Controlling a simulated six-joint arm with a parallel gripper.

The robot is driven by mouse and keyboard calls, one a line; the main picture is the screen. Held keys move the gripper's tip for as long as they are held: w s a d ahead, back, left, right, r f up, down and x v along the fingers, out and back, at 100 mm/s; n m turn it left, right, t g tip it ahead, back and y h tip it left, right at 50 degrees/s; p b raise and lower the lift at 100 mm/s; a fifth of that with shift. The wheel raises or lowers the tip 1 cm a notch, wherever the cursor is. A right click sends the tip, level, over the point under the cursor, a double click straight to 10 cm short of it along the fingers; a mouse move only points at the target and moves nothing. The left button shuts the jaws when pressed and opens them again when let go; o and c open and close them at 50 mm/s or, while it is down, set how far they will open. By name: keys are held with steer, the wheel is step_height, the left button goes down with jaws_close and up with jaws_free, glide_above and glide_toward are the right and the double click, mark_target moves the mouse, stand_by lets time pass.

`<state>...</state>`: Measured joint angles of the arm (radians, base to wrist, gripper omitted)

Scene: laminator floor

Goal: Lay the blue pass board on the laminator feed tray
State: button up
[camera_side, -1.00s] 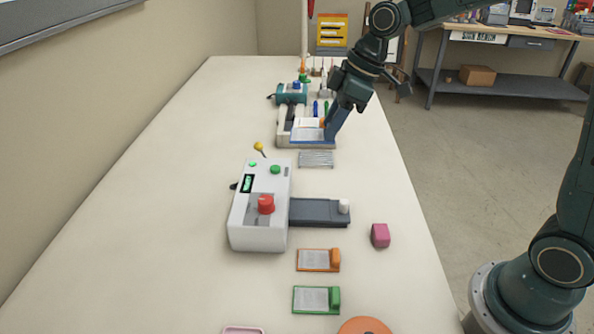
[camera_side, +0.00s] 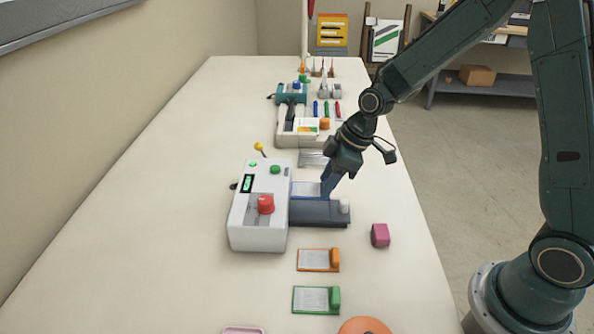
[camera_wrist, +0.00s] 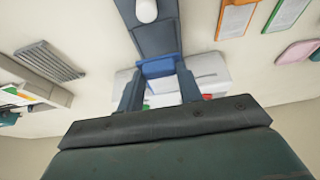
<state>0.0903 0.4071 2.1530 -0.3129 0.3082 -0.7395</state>
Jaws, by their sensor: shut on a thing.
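My gripper (camera_side: 326,188) is shut on the blue pass board (camera_side: 305,190), a pale sheet with a blue edge and grip. In the wrist view the board's blue grip (camera_wrist: 158,68) sits between my two fingers (camera_wrist: 160,88). The white laminator (camera_side: 262,207) stands with its dark grey feed tray (camera_side: 318,214) reaching right. The board appears at the far side of the tray, close to the laminator; I cannot tell whether it touches the tray. A white knob (camera_side: 344,206) stands at the tray's outer end. The tray also shows in the wrist view (camera_wrist: 155,38).
An orange board (camera_side: 316,260) and a green board (camera_side: 312,299) lie nearer the camera. A pink block (camera_side: 380,235) sits right of the tray. A ribbed grey rack (camera_side: 313,158) and a tool holder (camera_side: 290,140) are beyond. The table's left side is clear.

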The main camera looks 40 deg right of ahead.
steer(key=shift+f, duration=0.9)
steer(key=shift+f, duration=1.9)
steer(key=shift+f, duration=0.15)
steer(key=o, duration=1)
steer(key=shift+c, duration=0.2)
steer(key=shift+r, duration=0.2)
steer(key=v, duration=1.2)
